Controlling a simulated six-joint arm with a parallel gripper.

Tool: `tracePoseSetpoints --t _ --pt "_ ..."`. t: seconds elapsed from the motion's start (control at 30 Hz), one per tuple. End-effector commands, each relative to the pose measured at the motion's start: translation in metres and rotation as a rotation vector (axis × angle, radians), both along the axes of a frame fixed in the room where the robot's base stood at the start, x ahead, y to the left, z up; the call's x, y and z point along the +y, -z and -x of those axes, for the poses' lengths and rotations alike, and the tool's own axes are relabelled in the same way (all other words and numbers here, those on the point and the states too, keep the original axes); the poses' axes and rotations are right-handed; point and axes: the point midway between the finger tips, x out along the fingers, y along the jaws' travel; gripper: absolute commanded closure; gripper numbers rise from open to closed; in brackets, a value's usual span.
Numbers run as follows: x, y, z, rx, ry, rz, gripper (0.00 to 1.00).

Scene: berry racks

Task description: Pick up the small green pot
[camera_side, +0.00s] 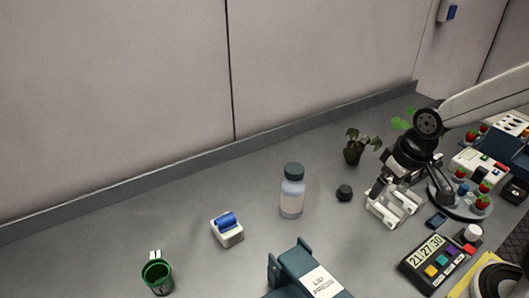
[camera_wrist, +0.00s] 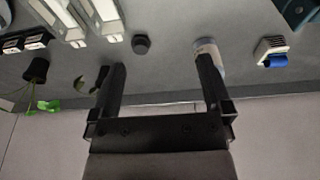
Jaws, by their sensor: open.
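A small green pot (camera_side: 157,279) stands upright at the front left of the bench in the side view, with a white tag at its back rim. It does not show in the wrist view. My gripper (camera_side: 377,190) is far to its right, above the white rack (camera_side: 401,215). In the wrist view my gripper (camera_wrist: 161,66) has its two black fingers wide apart, with nothing held between them.
A capped bottle (camera_side: 292,196), a white holder with a blue roll (camera_side: 227,232) and the teal lid press (camera_side: 287,265) stand between my gripper and the pot. A dark knob (camera_side: 344,192) and a potted plant (camera_side: 353,153) are near my gripper. A timer (camera_side: 436,262) lies at right.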

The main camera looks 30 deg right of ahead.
Motion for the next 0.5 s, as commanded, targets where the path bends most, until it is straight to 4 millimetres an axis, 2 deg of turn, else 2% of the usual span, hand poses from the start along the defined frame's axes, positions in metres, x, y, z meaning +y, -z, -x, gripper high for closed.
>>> tracePoseSetpoints --t 0.1,0.5 --pt "0.000 -0.012 0.000 -0.004 0.000 0.000 0.00" --pt "0.035 -0.007 -0.015 0.038 0.137 -0.146 0.00"
